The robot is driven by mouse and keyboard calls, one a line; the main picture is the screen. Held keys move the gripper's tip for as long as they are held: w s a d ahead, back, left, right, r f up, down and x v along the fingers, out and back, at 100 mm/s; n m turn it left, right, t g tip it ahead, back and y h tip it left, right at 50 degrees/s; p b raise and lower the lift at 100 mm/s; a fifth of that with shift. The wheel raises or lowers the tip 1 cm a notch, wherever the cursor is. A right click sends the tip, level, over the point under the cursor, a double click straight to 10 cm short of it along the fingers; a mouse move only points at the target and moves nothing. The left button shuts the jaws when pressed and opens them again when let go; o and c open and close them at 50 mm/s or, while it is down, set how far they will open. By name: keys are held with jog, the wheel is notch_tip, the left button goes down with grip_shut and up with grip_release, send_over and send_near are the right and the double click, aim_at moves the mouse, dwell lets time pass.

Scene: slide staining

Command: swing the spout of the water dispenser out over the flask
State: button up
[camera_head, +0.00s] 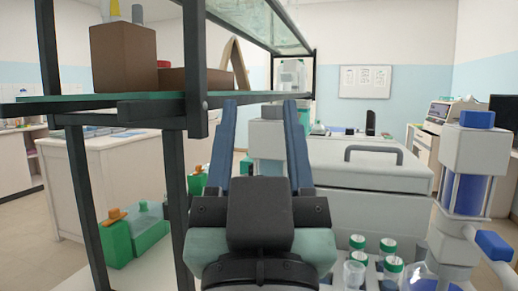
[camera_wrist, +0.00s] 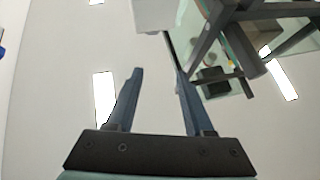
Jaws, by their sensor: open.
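A dispenser (camera_head: 468,194) stands at the right of the head view, with a white head, a blue cylindrical body and a blue cap. A white arm with a blue block (camera_head: 494,245), perhaps its spout, sticks out low on its right side. A clear flask (camera_head: 424,279) is just left of its base, cut off by the lower edge. My gripper (camera_head: 260,106) is open and empty, fingers pointing up, well left of the dispenser and apart from it. In the wrist view my gripper (camera_wrist: 158,73) shows against the ceiling; neither dispenser nor flask is visible there.
Several green-capped bottles (camera_head: 390,265) stand left of the flask. A grey lidded box (camera_head: 365,178) is behind them. A dark-framed glass shelf (camera_head: 140,104) stands close to my gripper's left. A grey-and-blue device (camera_head: 269,135) is partly hidden behind my gripper.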

jog(key=w+a+r+g+p, duration=0.1)
jog(key=w+r+g+p, duration=0.8)
jog(key=p, duration=1.9)
jog(key=s+a+f+m+g+h+p, duration=0.3)
jog(key=s+f+h+p, duration=0.15)
jog(key=s+f, duration=1.1)
jog(key=shift+m, duration=0.3)
jog(key=b+x, duration=0.1)
jog(key=x, duration=0.2)
jog(key=b+x, duration=0.1)
jog(key=x, duration=0.5)
jog(key=shift+w+d+r+b, duration=0.25)
jog(key=shift+w+d+b, duration=0.1)
jog(key=shift+b, duration=0.05)
jog(key=shift+w+d+f+y, duration=0.1)
jog(key=shift+w+f+y, duration=0.15)
jog(key=shift+w, duration=0.15)
